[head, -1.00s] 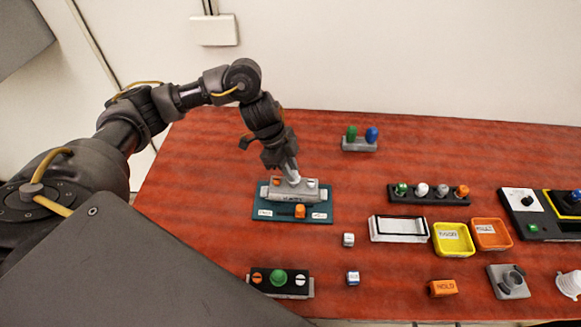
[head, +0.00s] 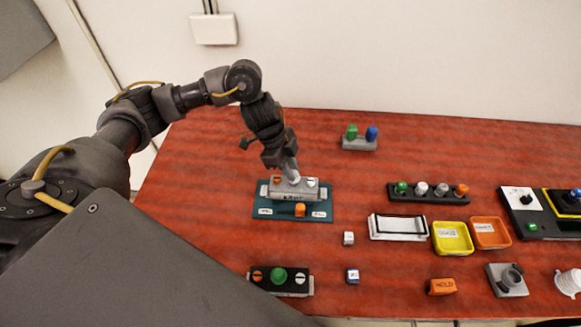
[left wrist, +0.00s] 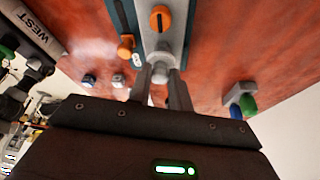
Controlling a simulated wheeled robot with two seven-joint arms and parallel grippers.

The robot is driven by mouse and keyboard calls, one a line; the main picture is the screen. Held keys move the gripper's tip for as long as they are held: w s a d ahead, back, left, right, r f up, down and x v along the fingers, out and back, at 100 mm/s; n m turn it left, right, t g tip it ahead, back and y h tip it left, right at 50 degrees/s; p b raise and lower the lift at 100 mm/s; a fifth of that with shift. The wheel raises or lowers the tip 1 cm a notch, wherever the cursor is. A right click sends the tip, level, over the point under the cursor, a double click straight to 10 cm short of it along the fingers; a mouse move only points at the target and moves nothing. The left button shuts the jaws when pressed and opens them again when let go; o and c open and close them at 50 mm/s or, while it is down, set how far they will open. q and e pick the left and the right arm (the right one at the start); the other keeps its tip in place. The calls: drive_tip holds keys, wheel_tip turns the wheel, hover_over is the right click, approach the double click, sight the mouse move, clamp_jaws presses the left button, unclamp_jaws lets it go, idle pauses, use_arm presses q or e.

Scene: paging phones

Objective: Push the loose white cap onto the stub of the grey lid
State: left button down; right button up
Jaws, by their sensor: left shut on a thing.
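The grey lid (head: 300,195) sits on a teal base (head: 263,204) at the left of the table, with an orange slotted screw on one end and a white one on the other. My left gripper (head: 291,172) points down at the middle of the lid. My right gripper is out of view.
An orange knob (head: 300,210) stands on the teal base's front. A black box with a green button (head: 279,275) is in front. A green and blue peg stand (head: 360,143) is behind.

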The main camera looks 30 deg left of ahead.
use_arm(q)
drive_tip(key=shift+p, duration=0.35)
idle(0.5)
drive_tip(key=c, duration=0.7)
unclamp_jaws()
drive_tip(key=shift+r+p, duration=3.55)
drive_tip(key=shift+p, duration=0.3)
clamp_jaws()
